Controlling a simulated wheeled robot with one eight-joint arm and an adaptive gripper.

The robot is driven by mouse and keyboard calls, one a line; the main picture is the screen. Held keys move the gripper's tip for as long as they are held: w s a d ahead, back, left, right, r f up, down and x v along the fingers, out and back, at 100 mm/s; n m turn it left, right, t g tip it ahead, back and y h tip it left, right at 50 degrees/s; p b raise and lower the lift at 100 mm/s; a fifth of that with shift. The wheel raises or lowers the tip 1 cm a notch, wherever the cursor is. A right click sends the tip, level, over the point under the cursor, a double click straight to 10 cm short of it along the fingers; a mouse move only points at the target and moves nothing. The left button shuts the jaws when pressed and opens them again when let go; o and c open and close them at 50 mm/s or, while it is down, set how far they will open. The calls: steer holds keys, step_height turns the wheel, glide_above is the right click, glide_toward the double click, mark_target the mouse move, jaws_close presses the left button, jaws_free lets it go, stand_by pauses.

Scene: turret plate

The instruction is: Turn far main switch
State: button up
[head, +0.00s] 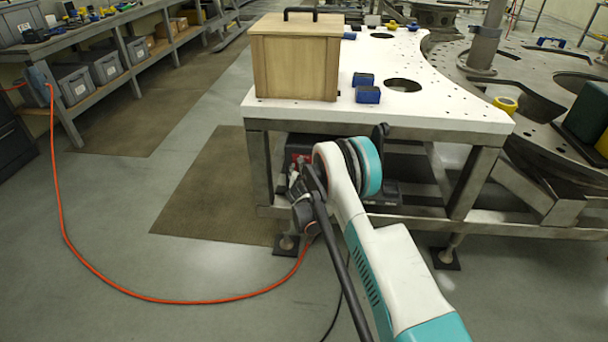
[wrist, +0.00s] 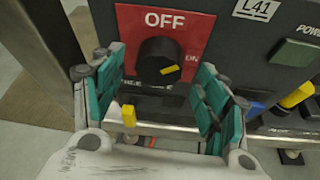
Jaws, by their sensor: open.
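A black rotary switch knob (wrist: 158,61) with a small yellow mark sits on a red plate (wrist: 190,28) in the wrist view. "OFF" is printed above the knob and "ON" to its right. The yellow mark is on the knob's lower right part, tilted slightly. My gripper (wrist: 161,66) is open, with one teal-padded finger on each side of the knob. Gaps show between the fingers and the knob. In the head view, the dark switch box (head: 298,148) is under the white table's near edge, mostly hidden by my arm.
The wrist view shows a green button (wrist: 296,53), a yellow-and-black connector (wrist: 297,95) and a label "L41" (wrist: 258,9) to the right. In the head view, a wooden box (head: 295,62) stands on the white table (head: 440,112). An orange cable (head: 160,298) crosses the floor.

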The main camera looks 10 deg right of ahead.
mark_target(305, 170)
steer(key=shift+b+x, duration=0.35)
steer(key=shift+x, duration=1.15)
steer(key=c, duration=1.1)
steer(key=m, duration=0.1)
steer(key=m+y, duration=0.1)
steer(key=shift+s+d+m+t, duration=0.1)
steer(key=shift+d+m+t, duration=0.05)
steer(key=shift+m+t, duration=0.15)
steer(key=shift+f+m+t+y, duration=0.1)
steer(key=shift+m+t+y, duration=0.4)
steer(key=shift+m+y, duration=0.6)
steer(key=shift+o, duration=0.2)
